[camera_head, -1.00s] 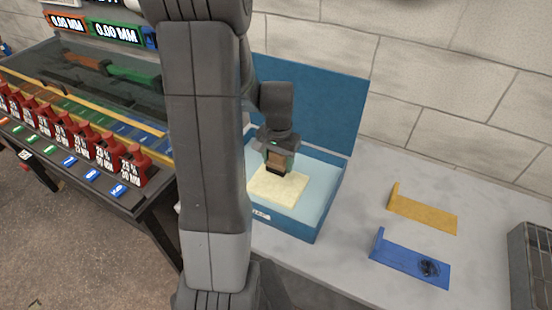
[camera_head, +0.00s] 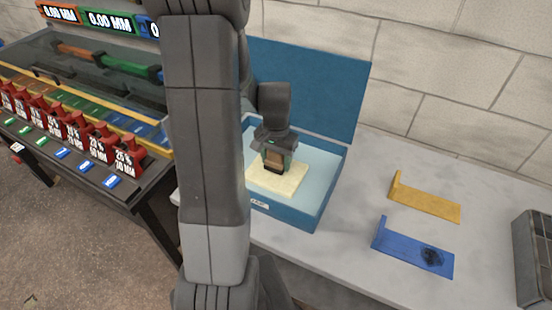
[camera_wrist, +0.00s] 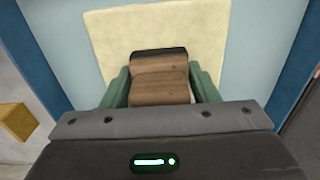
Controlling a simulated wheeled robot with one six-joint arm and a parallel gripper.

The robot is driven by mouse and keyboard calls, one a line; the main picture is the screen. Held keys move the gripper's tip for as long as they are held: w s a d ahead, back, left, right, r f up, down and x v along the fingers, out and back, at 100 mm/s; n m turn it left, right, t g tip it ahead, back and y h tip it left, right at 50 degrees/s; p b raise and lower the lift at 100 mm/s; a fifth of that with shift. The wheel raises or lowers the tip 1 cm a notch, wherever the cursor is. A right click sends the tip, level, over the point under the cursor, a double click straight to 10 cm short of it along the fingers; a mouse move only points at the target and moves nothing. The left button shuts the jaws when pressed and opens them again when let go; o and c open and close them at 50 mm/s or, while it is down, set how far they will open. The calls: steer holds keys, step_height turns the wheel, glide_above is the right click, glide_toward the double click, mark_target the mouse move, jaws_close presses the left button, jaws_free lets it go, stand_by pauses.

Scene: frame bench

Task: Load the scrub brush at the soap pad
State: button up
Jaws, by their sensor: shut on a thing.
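The scrub brush (camera_wrist: 160,82) has a wooden body with a dark strip at its far end. My gripper (camera_head: 275,160) is shut on it, with the green fingers on both sides of the wood in the wrist view (camera_wrist: 160,88). The brush (camera_head: 275,161) is over the cream soap pad (camera_head: 290,183), which lies in the blue open-lidded box (camera_head: 288,221). The brush's lower end appears at or very near the pad's surface; I cannot tell whether it touches. The pad (camera_wrist: 112,38) also shows behind the brush in the wrist view.
A yellow L-shaped plate (camera_head: 425,202) and a blue one (camera_head: 400,248) with a dark smudge lie on the grey bench right of the box. A metal crate (camera_head: 533,255) stands at the right edge. Red weights (camera_head: 75,136) line the left table.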

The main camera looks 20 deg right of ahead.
steer(key=shift+s+f+b, duration=0.1)
steer(key=shift+f+b, duration=0.4)
steer(key=shift+f, duration=0.1)
stand_by(1.6)
steer(key=shift+r+p, duration=2.6)
steer(key=shift+r, duration=1)
steer(key=shift+f, duration=0.1)
